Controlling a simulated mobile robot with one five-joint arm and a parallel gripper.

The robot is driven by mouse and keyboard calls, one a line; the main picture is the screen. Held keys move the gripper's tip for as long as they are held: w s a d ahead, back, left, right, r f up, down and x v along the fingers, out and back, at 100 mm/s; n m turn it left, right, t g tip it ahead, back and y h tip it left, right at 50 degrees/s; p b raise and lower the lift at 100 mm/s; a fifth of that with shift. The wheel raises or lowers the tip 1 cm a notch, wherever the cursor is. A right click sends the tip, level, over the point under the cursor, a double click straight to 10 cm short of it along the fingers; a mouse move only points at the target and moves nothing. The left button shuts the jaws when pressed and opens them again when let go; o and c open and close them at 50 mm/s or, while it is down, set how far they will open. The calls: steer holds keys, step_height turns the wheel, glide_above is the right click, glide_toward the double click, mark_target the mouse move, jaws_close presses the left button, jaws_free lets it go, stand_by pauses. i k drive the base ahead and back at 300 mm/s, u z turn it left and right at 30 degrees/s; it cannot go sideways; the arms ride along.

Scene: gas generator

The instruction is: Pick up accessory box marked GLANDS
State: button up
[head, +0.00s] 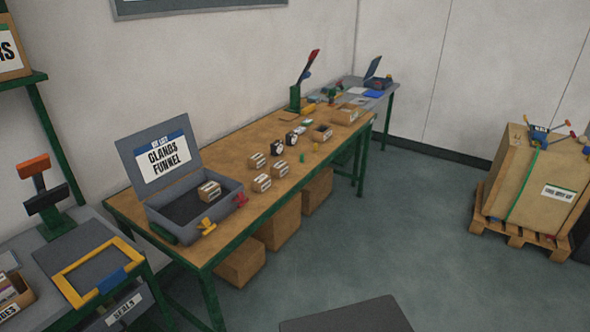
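An open grey case (160,226) stands at the near left of the wooden workbench (225,228). Its raised lid carries a sign (164,158) reading GLANDS and FUNNEL. One small cardboard box (208,191) with a pale label is in the case, at its right end. More small labelled boxes stand on the bench right of the case: one at the back (257,161), one at the right (279,169) and one in front (261,183). Their labels are too small to read, so I cannot tell which is marked GLANDS. My gripper is not in view.
Large cartons (280,223) fill the space below. A grey side table (95,252) adjoins at left. A strapped crate (530,180) stands on a pallet at right.

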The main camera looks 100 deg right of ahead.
mark_target(279, 168)
steer(key=k, duration=1.9)
steer(key=z, duration=1.6)
steer(key=i, duration=1.05)
